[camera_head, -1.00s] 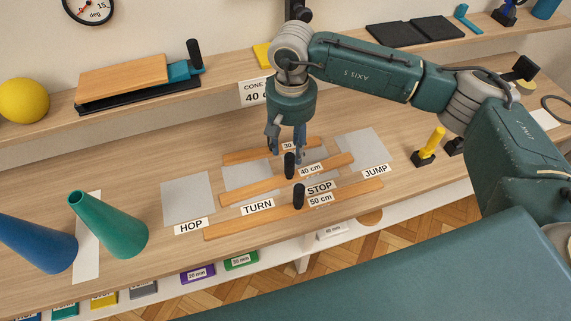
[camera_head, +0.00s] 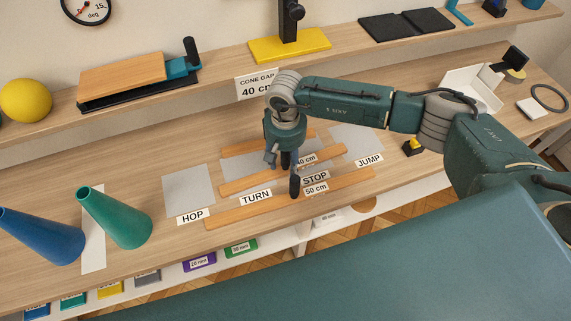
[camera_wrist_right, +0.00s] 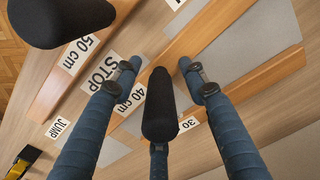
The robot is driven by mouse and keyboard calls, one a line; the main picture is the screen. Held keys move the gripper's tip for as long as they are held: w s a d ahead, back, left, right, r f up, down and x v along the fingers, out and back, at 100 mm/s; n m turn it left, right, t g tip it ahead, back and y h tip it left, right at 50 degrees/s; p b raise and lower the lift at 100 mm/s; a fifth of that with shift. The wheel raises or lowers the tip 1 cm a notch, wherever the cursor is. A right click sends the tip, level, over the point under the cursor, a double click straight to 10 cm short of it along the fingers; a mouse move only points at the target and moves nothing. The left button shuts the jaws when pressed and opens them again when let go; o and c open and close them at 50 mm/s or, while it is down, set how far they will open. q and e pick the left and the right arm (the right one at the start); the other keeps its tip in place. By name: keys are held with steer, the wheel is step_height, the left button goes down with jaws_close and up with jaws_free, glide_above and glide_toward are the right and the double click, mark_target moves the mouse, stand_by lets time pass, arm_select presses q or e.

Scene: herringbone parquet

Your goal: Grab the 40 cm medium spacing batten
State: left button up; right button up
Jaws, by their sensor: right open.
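The 40 cm batten (camera_head: 240,182) is a wooden strip with a black upright handle, lying between the longer 50 cm batten (camera_head: 245,212) and the 30 cm batten. It also shows in the right wrist view (camera_wrist_right: 207,35). My right gripper (camera_head: 284,163) is open over the 40 cm batten's middle. In the right wrist view its blue fingers (camera_wrist_right: 158,75) stand apart around the black handle (camera_wrist_right: 160,105); whether any finger touches it I cannot tell. In the head view the gripper partly hides that handle and the 30 cm batten. My left gripper is out of view.
The 50 cm batten's black handle (camera_head: 295,186) stands close in front of the gripper. Grey pads lie under the battens, with word labels along the front. A shelf runs along the back.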

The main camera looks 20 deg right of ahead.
jaws_close()
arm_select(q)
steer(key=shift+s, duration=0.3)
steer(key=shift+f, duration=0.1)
arm_select(e)
steer(key=shift+w+r, duration=0.1)
steer(key=shift+r, duration=0.05)
